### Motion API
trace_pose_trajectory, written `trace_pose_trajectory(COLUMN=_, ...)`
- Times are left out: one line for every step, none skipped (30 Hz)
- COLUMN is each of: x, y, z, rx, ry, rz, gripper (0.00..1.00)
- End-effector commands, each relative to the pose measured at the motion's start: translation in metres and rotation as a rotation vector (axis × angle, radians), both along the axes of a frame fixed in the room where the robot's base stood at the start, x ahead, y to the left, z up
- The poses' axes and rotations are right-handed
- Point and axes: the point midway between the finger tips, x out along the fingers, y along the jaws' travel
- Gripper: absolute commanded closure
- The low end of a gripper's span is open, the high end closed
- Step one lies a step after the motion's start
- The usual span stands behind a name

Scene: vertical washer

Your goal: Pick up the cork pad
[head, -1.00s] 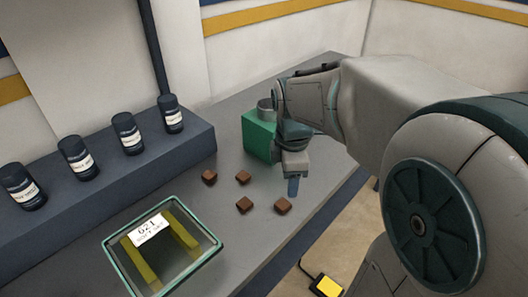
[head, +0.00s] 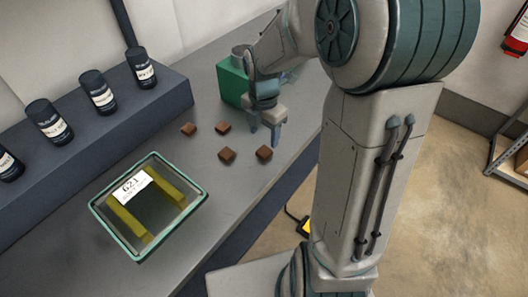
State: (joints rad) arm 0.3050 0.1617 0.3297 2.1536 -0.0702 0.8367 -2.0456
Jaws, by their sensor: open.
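Several small brown blocks, which look like the cork pads, lie apart on the grey bench top. The nearest to my gripper is the front right pad (head: 264,153); the front left pad (head: 227,155), the back right pad (head: 223,128) and the back left pad (head: 188,129) lie to its left. My gripper (head: 264,135) points down just above and behind the front right pad. Its two fingers are apart with nothing seen between them. I cannot tell its exact height over the bench.
A glass tray with a green rim (head: 101,222) and a label stands at front left. A green block (head: 232,83) with a metal cup on top is behind my gripper. Dark jars (head: 98,92) stand on a raised ledge (head: 160,103). The bench edge is to the right.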

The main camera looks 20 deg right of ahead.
Motion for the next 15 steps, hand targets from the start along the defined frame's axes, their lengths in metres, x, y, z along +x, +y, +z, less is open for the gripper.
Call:
trace_pose_trajectory(x=-0.001, y=0.0, z=-0.004, rx=0.0, ry=0.002, rz=0.0, gripper=0.42)
trace_pose_trajectory(x=-0.001, y=0.0, z=-0.006, rx=0.0, ry=0.001, rz=-0.001, gripper=0.42)
trace_pose_trajectory(x=-0.001, y=0.0, z=-0.007, rx=0.001, ry=0.001, rz=-0.001, gripper=0.42)
trace_pose_trajectory(x=-0.001, y=0.0, z=-0.009, rx=0.001, ry=0.001, rz=-0.001, gripper=0.42)
trace_pose_trajectory(x=-0.001, y=0.0, z=-0.011, rx=0.0, ry=0.001, rz=-0.001, gripper=0.42)
trace_pose_trajectory(x=-0.002, y=0.0, z=-0.016, rx=0.001, ry=0.003, rz=-0.001, gripper=0.42)
trace_pose_trajectory(x=-0.003, y=0.001, z=-0.02, rx=0.0, ry=0.004, rz=0.0, gripper=0.42)
trace_pose_trajectory(x=-0.004, y=0.001, z=-0.025, rx=0.001, ry=0.005, rz=0.001, gripper=0.42)
trace_pose_trajectory(x=-0.005, y=0.001, z=-0.031, rx=0.001, ry=0.004, rz=0.0, gripper=0.42)
trace_pose_trajectory(x=-0.006, y=0.001, z=-0.036, rx=0.001, ry=0.005, rz=0.0, gripper=0.42)
trace_pose_trajectory(x=-0.007, y=0.001, z=-0.041, rx=0.001, ry=0.004, rz=-0.001, gripper=0.42)
trace_pose_trajectory(x=-0.006, y=0.001, z=-0.047, rx=0.001, ry=0.004, rz=-0.001, gripper=0.42)
trace_pose_trajectory(x=-0.006, y=0.001, z=-0.05, rx=0.001, ry=0.003, rz=0.0, gripper=0.42)
trace_pose_trajectory(x=-0.006, y=0.001, z=-0.053, rx=0.001, ry=0.003, rz=0.001, gripper=0.42)
trace_pose_trajectory(x=-0.006, y=0.001, z=-0.056, rx=0.0, ry=0.001, rz=0.001, gripper=0.42)
